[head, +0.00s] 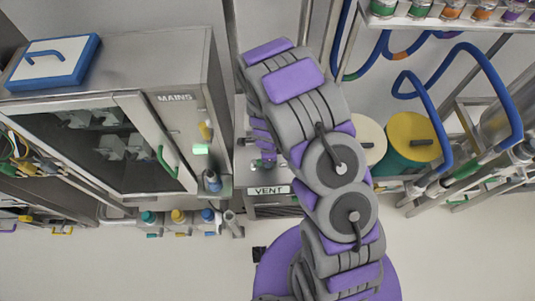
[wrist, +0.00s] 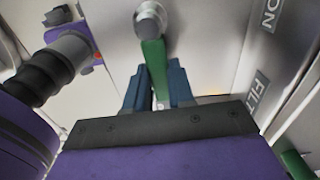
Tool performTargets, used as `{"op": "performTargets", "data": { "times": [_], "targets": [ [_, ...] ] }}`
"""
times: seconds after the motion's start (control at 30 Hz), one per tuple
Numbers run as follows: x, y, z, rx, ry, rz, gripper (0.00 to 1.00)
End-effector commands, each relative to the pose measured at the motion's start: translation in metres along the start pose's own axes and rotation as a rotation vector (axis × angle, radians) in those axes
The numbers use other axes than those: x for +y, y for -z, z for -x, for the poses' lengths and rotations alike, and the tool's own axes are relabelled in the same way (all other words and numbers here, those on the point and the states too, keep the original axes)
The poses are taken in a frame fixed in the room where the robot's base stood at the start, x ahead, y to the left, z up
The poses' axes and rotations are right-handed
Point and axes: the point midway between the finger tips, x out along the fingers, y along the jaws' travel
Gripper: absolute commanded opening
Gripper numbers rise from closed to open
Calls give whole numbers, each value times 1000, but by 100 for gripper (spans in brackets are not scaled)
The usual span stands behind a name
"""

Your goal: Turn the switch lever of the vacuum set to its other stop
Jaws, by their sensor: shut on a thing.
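The switch lever (wrist: 153,57) is a green bar on a round metal hub (wrist: 150,18) in the wrist view. It runs from the hub down the picture to my gripper, over a pale metal panel (wrist: 215,50). My gripper (wrist: 158,82) has its two blue fingers on either side of the lever's free end and is shut on it. The lever's tip is partly hidden between the fingers. In the head view, my arm covers much of the metal unit labelled VENT (head: 268,190), and the lever cannot be made out there.
A steel cabinet marked MAINS (head: 175,98) stands at the left, with several bottles (head: 180,220) below it. Lettered labels (wrist: 272,12) show beside the lever panel. The floor in front is clear.

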Motion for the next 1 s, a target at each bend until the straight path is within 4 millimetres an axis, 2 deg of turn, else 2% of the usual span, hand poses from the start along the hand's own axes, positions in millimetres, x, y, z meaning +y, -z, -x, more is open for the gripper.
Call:
{"op": "performTargets", "data": {
  "times": [0.67,0.7,0.93,1.0],
  "targets": [
    [0,-1,1,-2,6,-63,0],
    [0,-1,1,-2,6,-63,26],
    [1,-1,1,-1,3,-61,48],
    [1,0,0,-1,3,-60,49]
  ]
}}
